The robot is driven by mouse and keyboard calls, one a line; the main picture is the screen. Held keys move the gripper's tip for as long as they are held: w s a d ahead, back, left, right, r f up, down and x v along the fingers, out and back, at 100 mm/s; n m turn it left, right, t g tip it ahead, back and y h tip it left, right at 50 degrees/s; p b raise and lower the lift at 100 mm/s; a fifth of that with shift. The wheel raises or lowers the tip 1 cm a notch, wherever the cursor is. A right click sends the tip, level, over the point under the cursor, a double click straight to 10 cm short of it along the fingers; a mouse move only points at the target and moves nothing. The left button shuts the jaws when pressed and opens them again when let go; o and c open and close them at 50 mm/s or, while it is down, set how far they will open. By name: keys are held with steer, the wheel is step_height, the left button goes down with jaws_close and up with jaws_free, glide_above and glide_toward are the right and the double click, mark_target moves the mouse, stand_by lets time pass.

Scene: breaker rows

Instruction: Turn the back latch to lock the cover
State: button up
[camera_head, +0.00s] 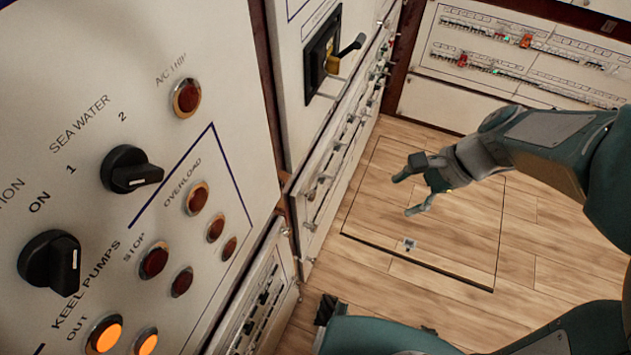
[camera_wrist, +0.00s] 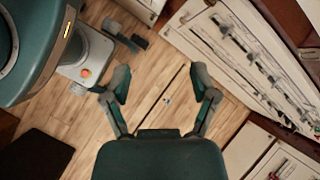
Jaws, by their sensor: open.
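The cover (camera_head: 455,215) seems to be the wood-toned floor panel outlined by a thin dark seam; it lies flush with the floor. A small metallic fitting (camera_head: 408,244) sits near the panel's near edge, and it also shows in the wrist view (camera_wrist: 166,99) close to the dark seam. It may be a latch; I cannot tell whether it is the back one, nor how it is turned. My gripper (camera_head: 402,195) hangs above the panel, apart from the fitting, with its fingers spread and nothing between them. In the wrist view, the fitting appears between my open fingers (camera_wrist: 160,80).
A control panel (camera_head: 225,110) with knobs and lit buttons fills the left. Behind it stands a cabinet with a black lever switch (camera_head: 322,55) and breaker rows (camera_head: 345,140). More breaker rows (camera_head: 500,50) line the back wall. Wooden floor (camera_head: 560,230) right of the cover is clear.

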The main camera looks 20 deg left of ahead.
steer(key=w+a+f+m+g+y, duration=0.2)
steer(key=w+a+f+m+y, duration=0.2)
steer(key=a+f+m, duration=0.3)
steer(key=m+y, duration=0.4)
steer(key=m, duration=0.4)
glide_toward(312, 196)
steer(key=shift+m+t, duration=0.3)
steer(key=x, duration=0.7)
steer(key=f+x, duration=0.1)
steer(key=x, duration=0.2)
steer(key=shift+w+a+f, duration=0.15)
steer(key=shift+w, duration=0.1)
jaws_close()
